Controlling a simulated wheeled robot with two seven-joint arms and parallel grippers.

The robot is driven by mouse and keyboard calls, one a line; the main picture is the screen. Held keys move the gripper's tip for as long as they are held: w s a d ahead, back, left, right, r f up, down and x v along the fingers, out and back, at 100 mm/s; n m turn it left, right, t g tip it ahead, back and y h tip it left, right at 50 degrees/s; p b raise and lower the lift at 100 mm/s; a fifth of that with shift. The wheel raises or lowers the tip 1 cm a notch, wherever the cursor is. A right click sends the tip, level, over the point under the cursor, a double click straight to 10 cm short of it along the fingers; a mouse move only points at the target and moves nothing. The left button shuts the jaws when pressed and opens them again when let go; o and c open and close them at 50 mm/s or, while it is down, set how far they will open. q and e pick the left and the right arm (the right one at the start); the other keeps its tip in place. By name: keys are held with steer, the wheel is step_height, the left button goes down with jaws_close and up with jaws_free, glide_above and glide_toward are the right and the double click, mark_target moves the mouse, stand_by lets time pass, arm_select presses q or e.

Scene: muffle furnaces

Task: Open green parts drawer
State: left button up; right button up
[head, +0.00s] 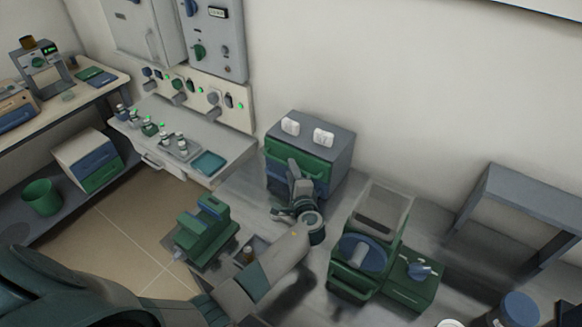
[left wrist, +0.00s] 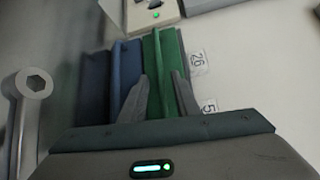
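The parts cabinet (head: 338,152) is a grey box on the bench against the wall. Its green parts drawer (head: 290,155) is the upper one, with a blue drawer below. The green drawer looks closed. In the left wrist view the green drawer (left wrist: 152,48) stands beside the blue drawer (left wrist: 125,70), and its green bar handle (left wrist: 162,65) runs between my fingers. My left gripper (head: 293,172) is at the cabinet front. In the wrist view its two fingers (left wrist: 160,85) are apart, either side of the handle; contact is unclear. My right gripper is not in view.
Two white labelled blocks (head: 323,137) sit on the cabinet. A green machine (head: 205,232) stands left of my arm, and a green device with a blue disc (head: 362,252) stands to the right. A grey stand (head: 530,195) is farther right. A wrench-like shape (left wrist: 32,85) shows in the wrist view.

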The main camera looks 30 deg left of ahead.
arm_select(q)
steer(key=shift+w+a, duration=0.4)
steer(key=shift+w, duration=0.1)
steer(key=shift+f, duration=0.1)
jaws_close()
